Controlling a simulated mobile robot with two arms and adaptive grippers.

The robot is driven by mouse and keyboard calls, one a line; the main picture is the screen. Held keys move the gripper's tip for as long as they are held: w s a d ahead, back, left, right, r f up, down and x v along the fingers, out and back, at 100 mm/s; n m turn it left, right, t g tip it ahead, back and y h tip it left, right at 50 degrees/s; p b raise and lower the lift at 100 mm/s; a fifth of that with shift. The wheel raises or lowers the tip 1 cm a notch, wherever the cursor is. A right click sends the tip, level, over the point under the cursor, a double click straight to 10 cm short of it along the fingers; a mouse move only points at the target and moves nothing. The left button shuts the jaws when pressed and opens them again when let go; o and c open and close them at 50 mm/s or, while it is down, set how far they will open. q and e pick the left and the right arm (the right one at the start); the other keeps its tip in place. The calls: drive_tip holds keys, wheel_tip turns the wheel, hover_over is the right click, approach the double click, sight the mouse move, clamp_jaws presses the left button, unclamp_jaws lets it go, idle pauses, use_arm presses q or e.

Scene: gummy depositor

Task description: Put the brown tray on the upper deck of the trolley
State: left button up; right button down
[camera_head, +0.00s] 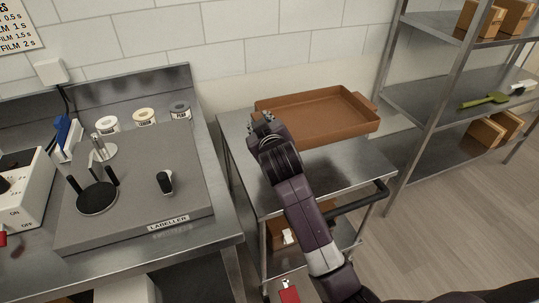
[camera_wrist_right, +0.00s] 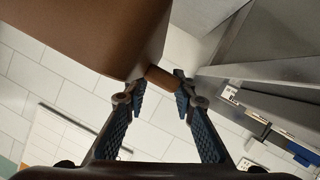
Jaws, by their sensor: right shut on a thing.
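The brown tray (camera_head: 318,128) is over the back part of the trolley's upper deck (camera_head: 335,178), upright and about level. I cannot tell whether its base touches the deck. The tray looks empty. My right gripper (camera_head: 262,122) is at the tray's left end. In the right wrist view, the tray (camera_wrist_right: 85,35) fills the upper left. Its small end handle (camera_wrist_right: 162,77) lies between the fingertips of my right gripper (camera_wrist_right: 160,92), which is shut on it. My left gripper is not in view.
A steel bench with a labeller (camera_head: 140,190) and several labelled rolls stands left of the trolley. A steel shelf rack (camera_head: 420,105) with cardboard boxes is at the right. The trolley's black push handle (camera_head: 355,200) faces me. The deck's front is clear beneath my right arm.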

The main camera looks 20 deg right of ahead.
wheel_tip(320, 180, down, 10)
drive_tip(key=shift+r, duration=0.2)
drive_tip(key=shift+f+b, duration=0.5)
drive_tip(key=shift+f, duration=1.9)
drive_tip(key=c, duration=1.6)
unclamp_jaws()
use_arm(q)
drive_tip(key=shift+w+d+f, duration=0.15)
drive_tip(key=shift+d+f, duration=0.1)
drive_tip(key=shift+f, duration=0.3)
use_arm(e)
drive_tip(key=v, duration=1.2)
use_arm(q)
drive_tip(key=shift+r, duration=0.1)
